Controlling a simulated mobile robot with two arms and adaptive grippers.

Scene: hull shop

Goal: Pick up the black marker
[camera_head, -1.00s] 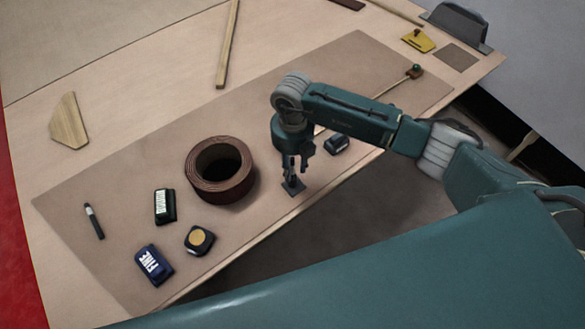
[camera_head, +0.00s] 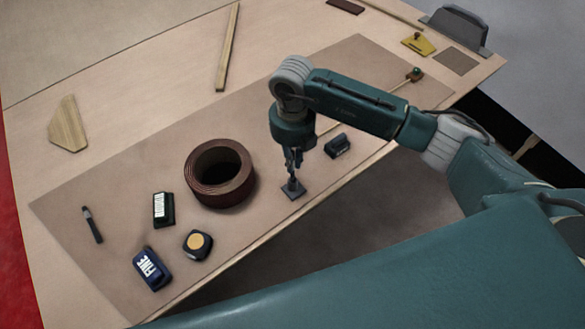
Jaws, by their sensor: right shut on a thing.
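A slim dark pen-like marker (camera_head: 92,224) with a lighter band lies on the left part of the brown mat, far from my gripper. My right gripper (camera_head: 292,178) points down at the mat, right of the brown coil. It is shut on the upper part of a small dark thing with a flat square foot (camera_head: 293,191). The foot is at the mat; I cannot tell whether it touches. The fingers hide the thing's upper part. My left gripper is not in view.
A brown coiled roll (camera_head: 220,174) stands left of my right gripper. A small dark block (camera_head: 337,146) lies to its right. A dark block with a white label (camera_head: 163,209), a blue block (camera_head: 152,269) and a round-topped dark block (camera_head: 197,244) lie left. The mat's front edge (camera_head: 240,255) is near.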

